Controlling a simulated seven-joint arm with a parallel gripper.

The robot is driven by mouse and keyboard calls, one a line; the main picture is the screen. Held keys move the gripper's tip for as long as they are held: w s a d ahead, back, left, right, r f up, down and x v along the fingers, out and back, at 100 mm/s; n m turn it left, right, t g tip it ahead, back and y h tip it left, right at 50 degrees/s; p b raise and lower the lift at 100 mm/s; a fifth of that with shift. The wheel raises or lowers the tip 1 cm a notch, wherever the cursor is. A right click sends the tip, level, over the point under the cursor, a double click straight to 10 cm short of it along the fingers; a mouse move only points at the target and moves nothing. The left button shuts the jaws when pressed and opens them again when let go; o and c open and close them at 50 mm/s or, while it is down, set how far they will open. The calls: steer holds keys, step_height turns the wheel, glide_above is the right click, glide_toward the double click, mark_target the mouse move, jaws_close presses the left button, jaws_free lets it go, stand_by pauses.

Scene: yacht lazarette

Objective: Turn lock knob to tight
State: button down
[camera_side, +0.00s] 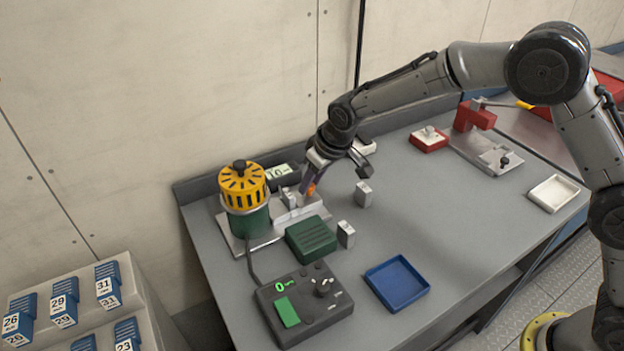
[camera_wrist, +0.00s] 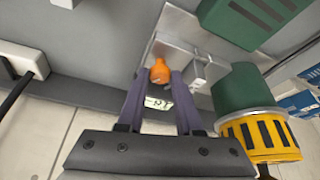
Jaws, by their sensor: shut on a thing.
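The orange lock knob (camera_side: 312,190) sits at the right end of the metal fixture plate (camera_side: 258,240), beside a small grey clamp block (camera_side: 289,199). In the wrist view the orange knob (camera_wrist: 160,72) lies between the tips of my two purple-grey fingers. My gripper (camera_side: 308,187) reaches down from above and is shut on the knob; it also shows in the wrist view (camera_wrist: 161,80). The fingers hide part of the knob. I cannot read any tight mark or the knob's turn angle.
A green and yellow motor-like unit (camera_side: 243,188) stands left of the knob, with a small display (camera_side: 282,172) behind. A green block (camera_side: 311,238), a control box (camera_side: 303,305) and a blue tray (camera_side: 397,282) lie in front.

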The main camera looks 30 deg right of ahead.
steer(key=m+h, duration=0.1)
steer(key=m, duration=0.3)
steer(key=m+h, duration=0.1)
steer(key=m, duration=0.1)
steer(key=shift+a+m+h, duration=0.3)
steer(key=m+h, duration=0.1)
steer(key=m, duration=0.2)
steer(key=m+g+h, duration=0.1)
steer(key=m, duration=0.2)
steer(key=shift+a, duration=0.2)
steer(key=c, duration=0.6)
jaws_free()
steer(key=shift+w, duration=0.1)
steer(key=v, duration=1.4)
steer(key=shift+w, duration=0.15)
